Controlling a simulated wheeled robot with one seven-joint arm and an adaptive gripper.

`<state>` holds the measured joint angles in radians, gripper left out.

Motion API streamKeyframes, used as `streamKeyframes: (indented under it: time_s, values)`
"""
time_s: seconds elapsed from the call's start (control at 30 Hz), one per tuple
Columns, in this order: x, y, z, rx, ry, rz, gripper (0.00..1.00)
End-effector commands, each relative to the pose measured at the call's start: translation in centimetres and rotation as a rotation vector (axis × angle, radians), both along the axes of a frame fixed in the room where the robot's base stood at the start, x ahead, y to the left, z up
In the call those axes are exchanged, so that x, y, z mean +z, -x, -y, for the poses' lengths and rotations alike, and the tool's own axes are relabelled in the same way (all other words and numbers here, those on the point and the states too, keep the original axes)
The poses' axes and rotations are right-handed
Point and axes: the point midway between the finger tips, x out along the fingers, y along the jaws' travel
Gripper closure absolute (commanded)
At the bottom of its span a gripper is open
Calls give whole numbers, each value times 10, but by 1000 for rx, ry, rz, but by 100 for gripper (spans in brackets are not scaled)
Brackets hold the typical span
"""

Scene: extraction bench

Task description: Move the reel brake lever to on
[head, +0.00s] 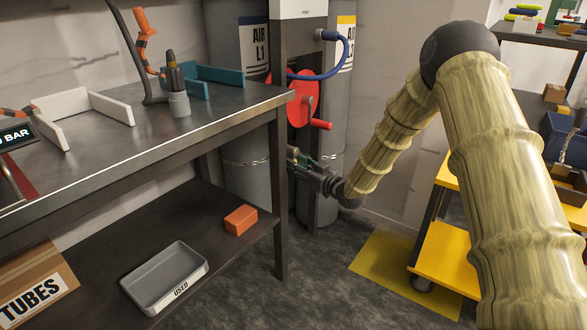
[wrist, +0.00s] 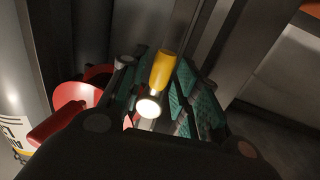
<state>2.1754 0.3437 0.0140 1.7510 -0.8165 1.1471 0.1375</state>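The red hose reel (head: 303,98) is behind the bench leg in the head view, with a red crank handle (head: 321,124) sticking out to the right. In the wrist view, a short yellow lever (wrist: 164,68) with a bright round end faces the camera; it looks like the brake lever. My gripper (head: 297,158) is below the reel, beside the bench leg, which partly hides its tips. In the wrist view my gripper (wrist: 160,80) is open, its green-padded fingers on either side of the lever. A gap shows on the right; contact on the left is unclear. The lever's on/off marking is not visible.
The dark bench post (head: 280,195) stands close left of my gripper. Grey gas cylinders (head: 240,120) are behind it. A yellow cart (head: 445,258) stands at the right. A grey tray (head: 165,280) and an orange block (head: 241,219) lie on the lower shelf.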

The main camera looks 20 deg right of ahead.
Motion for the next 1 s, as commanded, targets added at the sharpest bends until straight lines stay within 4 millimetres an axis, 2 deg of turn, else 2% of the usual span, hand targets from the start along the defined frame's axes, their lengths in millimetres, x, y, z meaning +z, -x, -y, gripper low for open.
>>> streamKeyframes:
  time_s: [0.2, 0.57, 0.73, 1.0]
  values:
    - [-1, -16, -9, 0, 0, 0, 68]
    - [0, -19, -10, -1, 0, -1, 68]
    - [0, -19, -9, -1, 0, -1, 99]
    - [0, -19, -8, -1, 12, 9, 100]
